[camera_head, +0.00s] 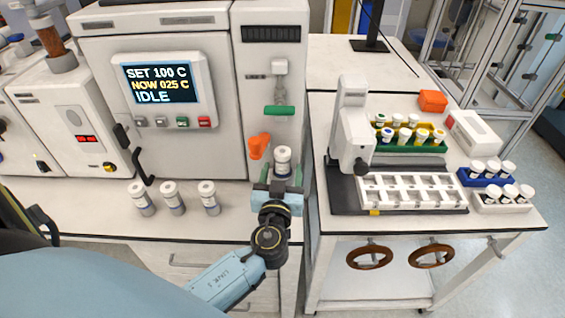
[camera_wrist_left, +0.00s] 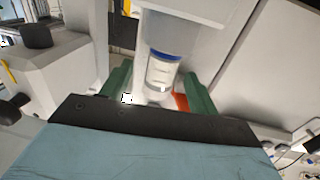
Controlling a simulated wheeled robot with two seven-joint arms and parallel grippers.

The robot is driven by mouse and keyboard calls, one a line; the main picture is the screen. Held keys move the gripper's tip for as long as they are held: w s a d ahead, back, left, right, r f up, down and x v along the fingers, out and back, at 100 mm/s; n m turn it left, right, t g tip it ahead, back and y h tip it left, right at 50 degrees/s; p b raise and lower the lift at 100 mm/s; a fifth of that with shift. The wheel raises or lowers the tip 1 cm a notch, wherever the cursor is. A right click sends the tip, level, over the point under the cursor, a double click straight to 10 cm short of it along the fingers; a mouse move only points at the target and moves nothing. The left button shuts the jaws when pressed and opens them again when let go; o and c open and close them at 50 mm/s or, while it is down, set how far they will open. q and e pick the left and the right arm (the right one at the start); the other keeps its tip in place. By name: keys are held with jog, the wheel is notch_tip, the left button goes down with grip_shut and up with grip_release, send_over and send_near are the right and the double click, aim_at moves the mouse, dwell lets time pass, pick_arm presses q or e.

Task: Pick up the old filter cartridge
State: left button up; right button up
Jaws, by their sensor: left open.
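In the left wrist view the cartridge (camera_wrist_left: 162,72) shows a blue band and a clear lower part. My left gripper (camera_head: 278,180) is open just in front of and below the cartridge. In the left wrist view its green fingers (camera_wrist_left: 158,88) stand to either side of the cartridge's lower end. I cannot tell if they touch it. My right gripper is not in view.
Several similar white-capped cylinders (camera_head: 172,197) stand on the bench to the left. The machine's display (camera_head: 160,83) reads SET 100 C, NOW 025 C, IDLE. At right, a cart (camera_head: 480,228) holds a white-celled rack (camera_head: 415,191), a dispenser (camera_head: 351,130) and small vial trays.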

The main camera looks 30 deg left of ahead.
aim_at(282, 167)
pick_arm(q)
jog(key=x, duration=0.3)
jog(key=shift+w+a+p, duration=0.25)
jog(key=shift+a+p, duration=0.05)
jog(key=shift+p, duration=0.1)
jog(key=c, duration=1.1)
jog(key=shift+r, duration=0.1)
jog(key=shift+c, duration=0.7)
jog(key=shift+r, duration=0.1)
